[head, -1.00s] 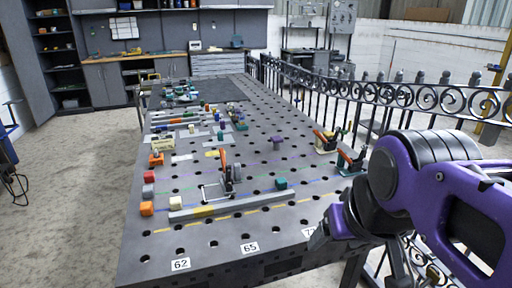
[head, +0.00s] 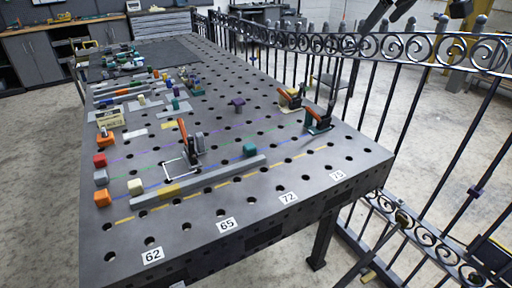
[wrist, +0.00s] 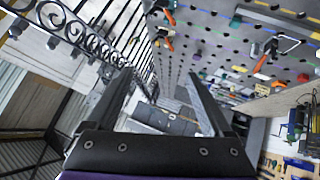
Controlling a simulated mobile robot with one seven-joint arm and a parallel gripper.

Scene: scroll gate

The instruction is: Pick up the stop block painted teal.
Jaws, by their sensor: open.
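The teal stop block (head: 249,150) sits on the dark perforated table (head: 215,262), just behind the right end of a long grey bar (head: 215,181). It also shows as a small teal block near the top of the wrist view (wrist: 236,20). My gripper (wrist: 159,73) is open and empty in the wrist view. Its fingers are well apart from the table and from the block, with the fence to their left and the table to their upper right.
An orange-handled clamp (head: 187,145) stands left of the teal block. Two more clamps (head: 291,99) (head: 318,118) stand at the right edge. Red, grey and orange blocks line the left edge. A scroll-topped fence (head: 345,42) runs along the table's right side. The front right tabletop is clear.

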